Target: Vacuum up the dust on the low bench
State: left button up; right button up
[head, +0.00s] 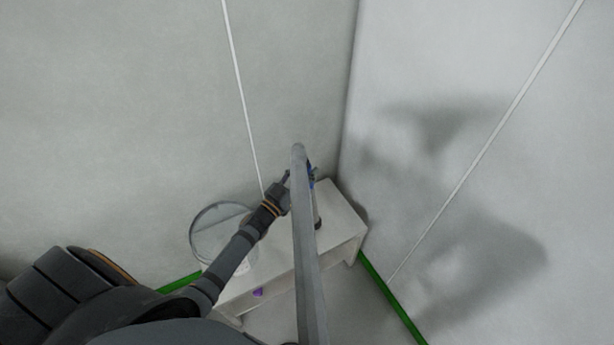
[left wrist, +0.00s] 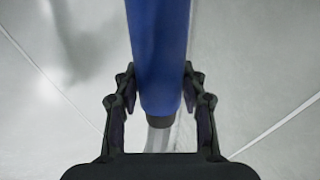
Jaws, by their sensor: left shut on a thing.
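The low bench (head: 343,217) is white and stands in the corner against the walls. My left gripper (head: 300,182) is over its far part, partly hidden behind a long grey tube. In the left wrist view the left gripper (left wrist: 160,105) is shut on a blue handle (left wrist: 160,55) with a dark end, seemingly the vacuum's; its blue also shows in the head view (head: 311,178). A pale wand (head: 317,205) with a dark tip runs down to the bench top or just above it. A small purple patch (head: 258,292) shows at the bench's near edge; I cannot tell if it is dust.
The grey tube (head: 304,250), perhaps the vacuum's hose, crosses in front of the bench and hides part of it. A clear round vessel (head: 205,217) stands at the bench's left part, close behind my left arm. Walls close in behind and right.

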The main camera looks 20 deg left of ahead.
pick_arm(q)
jog(key=w+a+b, duration=0.3)
jog(key=w+a, duration=0.2)
jog(key=a, duration=0.1)
jog(key=shift+w+a, duration=0.15)
jog(key=shift+a, duration=0.1)
dwell(0.3)
jog(key=shift+r, duration=0.1)
dwell(0.6)
notch_tip(320, 180, up, 8)
jog(key=p, duration=0.8)
